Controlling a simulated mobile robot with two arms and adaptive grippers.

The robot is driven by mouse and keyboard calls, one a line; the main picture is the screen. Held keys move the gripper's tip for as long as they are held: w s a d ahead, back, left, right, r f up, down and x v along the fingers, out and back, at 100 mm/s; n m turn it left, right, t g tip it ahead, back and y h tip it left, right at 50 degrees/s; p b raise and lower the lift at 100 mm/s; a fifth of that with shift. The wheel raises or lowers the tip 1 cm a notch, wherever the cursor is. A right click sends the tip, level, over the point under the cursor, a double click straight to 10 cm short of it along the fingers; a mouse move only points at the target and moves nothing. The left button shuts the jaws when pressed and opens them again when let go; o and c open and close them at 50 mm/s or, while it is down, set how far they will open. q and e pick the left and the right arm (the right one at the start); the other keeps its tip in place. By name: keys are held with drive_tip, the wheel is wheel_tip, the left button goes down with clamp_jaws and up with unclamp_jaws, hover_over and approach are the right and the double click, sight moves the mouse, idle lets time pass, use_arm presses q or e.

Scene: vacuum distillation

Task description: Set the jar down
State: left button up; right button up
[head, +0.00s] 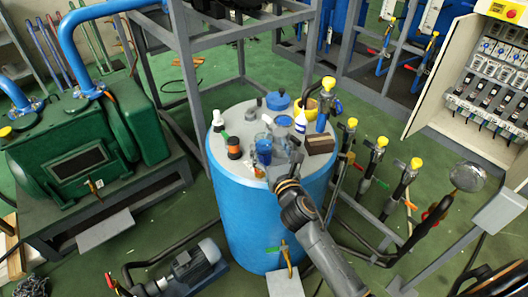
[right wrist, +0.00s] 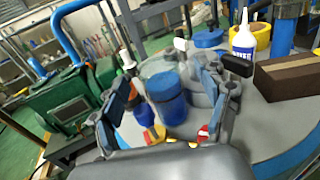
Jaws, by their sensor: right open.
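In the head view my right gripper (head: 285,172) is at the front of the tank top, close to the jar. It is open, with room beside the jar; whether a finger touches it I cannot tell. My left gripper is not in view.
Clear glassware (head: 282,147) stands right behind the jar. Valve pipes (head: 375,160) stand at the right. The top's front right is bare.

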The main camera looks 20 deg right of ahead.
drive_tip(key=w, duration=0.4)
drive_tip(key=shift+w+a+f, duration=0.1)
drive_tip(key=shift+w+f, duration=0.05)
drive_tip(key=shift+w, duration=0.1)
drive_tip(key=shift+c, duration=0.5)
clamp_jaws()
